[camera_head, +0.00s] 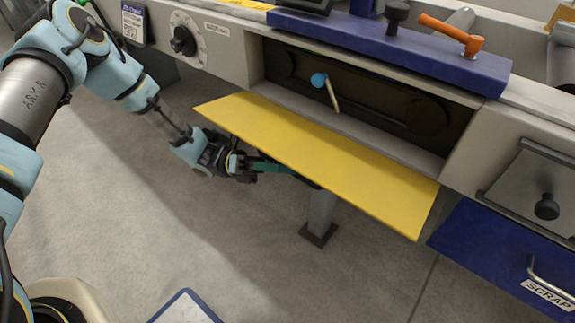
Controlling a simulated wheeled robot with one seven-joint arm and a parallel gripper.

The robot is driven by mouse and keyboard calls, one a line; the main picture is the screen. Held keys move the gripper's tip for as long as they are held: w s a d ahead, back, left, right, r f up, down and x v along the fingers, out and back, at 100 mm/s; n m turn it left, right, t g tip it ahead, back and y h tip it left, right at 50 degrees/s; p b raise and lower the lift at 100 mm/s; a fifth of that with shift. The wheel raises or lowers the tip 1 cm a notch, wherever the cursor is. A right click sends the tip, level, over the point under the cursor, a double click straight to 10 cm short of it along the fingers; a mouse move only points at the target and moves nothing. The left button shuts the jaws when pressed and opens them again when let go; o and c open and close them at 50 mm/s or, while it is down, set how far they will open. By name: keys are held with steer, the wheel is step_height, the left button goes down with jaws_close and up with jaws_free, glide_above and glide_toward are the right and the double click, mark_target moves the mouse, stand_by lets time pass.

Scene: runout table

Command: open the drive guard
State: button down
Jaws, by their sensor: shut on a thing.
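The drive guard (320,160) is a yellow panel along the front of the machine. It is swung down and outward, standing out from the opening (365,95), so the dark recess behind it is exposed. Inside the recess are round dark pulleys and a small lever with a blue knob (319,80). My gripper (268,167) is below the guard's left half, reaching in from the left. It is shut on the guard from the underside. The exact grip point and the fingertips are partly hidden under the panel.
A table leg (320,212) stands just right of my gripper. A blue scrap drawer (500,252) with a metal handle is at the right. Above are an orange lever (450,34) and a dial (184,40). The floor in front is mostly clear, with a blue-edged board (187,308) at the bottom.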

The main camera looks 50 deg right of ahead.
step_height(320, 180, up, 2)
steer(key=shift+r+n+t+h+p, duration=0.2)
steer(key=shift+n+t+h+p, duration=0.1)
steer(key=shift+n+p, duration=0.55)
steer(key=shift+r+n+p, duration=0.15)
steer(key=shift+n+p, duration=0.2)
steer(key=shift+p, duration=0.25)
steer(key=c, duration=0.9)
jaws_free()
steer(key=shift+w, duration=0.1)
steer(key=b+v, duration=0.1)
steer(key=v, duration=0.9)
steer(key=shift+w+a, duration=0.2)
steer(key=shift+w, duration=0.15)
